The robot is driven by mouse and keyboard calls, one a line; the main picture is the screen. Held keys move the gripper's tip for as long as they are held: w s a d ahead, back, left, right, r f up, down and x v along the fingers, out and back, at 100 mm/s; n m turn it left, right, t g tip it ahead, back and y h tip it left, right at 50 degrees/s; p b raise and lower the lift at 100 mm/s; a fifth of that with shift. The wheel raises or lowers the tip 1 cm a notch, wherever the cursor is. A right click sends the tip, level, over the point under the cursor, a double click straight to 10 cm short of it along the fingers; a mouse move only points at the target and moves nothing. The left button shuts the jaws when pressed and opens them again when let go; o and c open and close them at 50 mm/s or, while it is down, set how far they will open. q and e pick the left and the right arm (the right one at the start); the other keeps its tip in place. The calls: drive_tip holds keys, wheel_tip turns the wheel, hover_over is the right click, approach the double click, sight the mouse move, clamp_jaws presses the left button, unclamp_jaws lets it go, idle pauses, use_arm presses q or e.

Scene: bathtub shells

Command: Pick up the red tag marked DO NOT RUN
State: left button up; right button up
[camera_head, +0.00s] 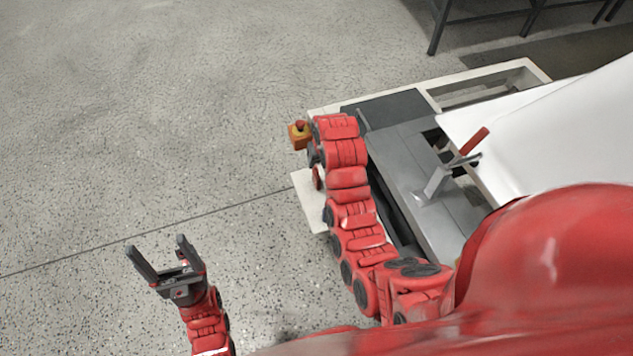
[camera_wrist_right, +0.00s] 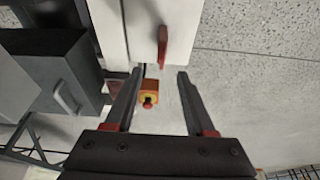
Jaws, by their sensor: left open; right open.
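A narrow red piece, likely the tag (camera_wrist_right: 162,47), hangs at the edge of a white panel in the right wrist view; no lettering is legible. A small red patch beside my right arm in the head view (camera_head: 317,178) seems to be the same piece. My right gripper (camera_wrist_right: 160,73) is open and empty, its fingers pointing toward the panel, with the red piece just beyond the gap between the fingertips. In the head view my right arm mostly hides this gripper. My left gripper (camera_head: 156,245) is open and empty above bare floor, away from the machine.
An orange-yellow box with a red button (camera_head: 299,134) sits at the machine's corner; it shows between my right fingers in the wrist view (camera_wrist_right: 149,95). A red-handled lever (camera_head: 473,142) stands on the grey machine bed (camera_head: 440,215). A white shell (camera_head: 570,130) lies right. The left floor is clear.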

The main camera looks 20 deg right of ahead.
sight(316, 168)
drive_tip(key=shift+w+b+x, duration=0.1)
drive_tip(key=shift+b+x, duration=0.2)
drive_tip(key=shift+x, duration=2.3)
drive_tip(key=shift+w+b+x, duration=0.15)
drive_tip(key=shift+b+x, duration=0.1)
drive_tip(key=shift+x, duration=2.35)
drive_tip(key=shift+a+r, duration=0.1)
drive_tip(key=shift+a, duration=0.05)
clamp_jaws()
